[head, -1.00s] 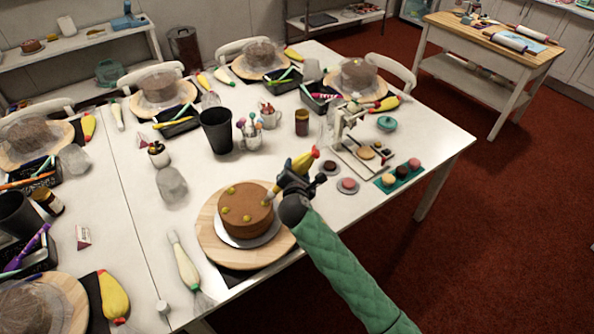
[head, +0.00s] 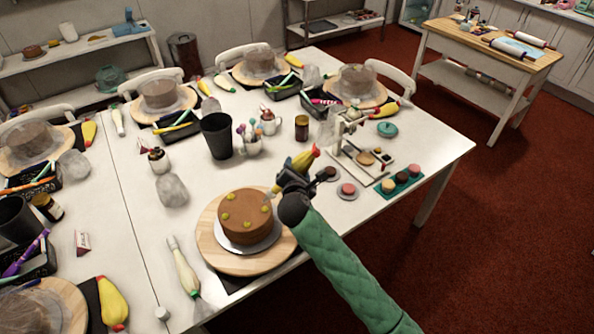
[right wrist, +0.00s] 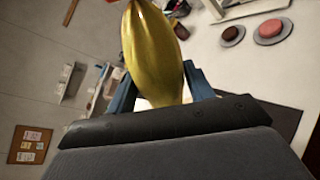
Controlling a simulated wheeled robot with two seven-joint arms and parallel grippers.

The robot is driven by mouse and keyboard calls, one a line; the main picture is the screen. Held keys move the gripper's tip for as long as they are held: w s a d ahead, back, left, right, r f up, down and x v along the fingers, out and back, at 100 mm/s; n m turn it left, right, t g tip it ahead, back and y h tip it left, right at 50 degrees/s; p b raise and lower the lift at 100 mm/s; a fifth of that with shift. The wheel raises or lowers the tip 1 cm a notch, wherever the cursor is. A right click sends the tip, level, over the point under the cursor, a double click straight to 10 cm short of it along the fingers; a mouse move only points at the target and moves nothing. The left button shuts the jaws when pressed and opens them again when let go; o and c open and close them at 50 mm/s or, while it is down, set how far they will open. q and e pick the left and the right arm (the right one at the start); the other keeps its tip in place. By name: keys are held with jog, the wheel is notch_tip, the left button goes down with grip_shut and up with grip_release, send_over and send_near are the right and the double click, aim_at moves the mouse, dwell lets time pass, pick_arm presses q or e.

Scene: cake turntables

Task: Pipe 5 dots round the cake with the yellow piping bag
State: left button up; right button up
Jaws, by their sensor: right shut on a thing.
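The brown cake (head: 243,206) stands on a pale board on the round wooden turntable (head: 212,252). Several yellow dots (head: 247,225) sit round its top edge, one of them at the right edge near the bag's tip. My right gripper (head: 290,184) is shut on the yellow piping bag (head: 303,160), just right of the cake. The bag is tilted, its tip towards the cake's right edge and seemingly a little above it. The bag also fills the middle of the right wrist view (right wrist: 154,55), between the blue fingers. My left gripper is not in view.
A pale piping bag (head: 184,268) lies left of the turntable. A black cup (head: 216,136), a clear crumpled bag (head: 172,190) and a holder with sticks (head: 250,145) stand behind. Plates with macarons (head: 347,190) lie to the right, near a white stand.

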jog(key=w+r, duration=0.1)
jog(key=w+r+b, duration=0.1)
jog(key=r, duration=0.1)
jog(key=shift+w+a+r+b, duration=0.3)
jog(key=shift+w+a, duration=0.1)
jog(key=w+a+f+b, duration=0.3)
jog(key=w+f+b, duration=0.1)
jog(key=f, duration=0.3)
jog(key=shift+w+a+b, duration=0.15)
jog(key=shift+a+b, duration=0.1)
jog(key=shift+b, duration=0.3)
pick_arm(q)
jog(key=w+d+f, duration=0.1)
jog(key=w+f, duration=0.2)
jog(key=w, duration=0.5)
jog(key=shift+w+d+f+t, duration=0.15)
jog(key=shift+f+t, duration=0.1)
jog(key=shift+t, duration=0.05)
pick_arm(e)
jog(key=shift+o, duration=0.3)
jog(key=shift+f, duration=0.15)
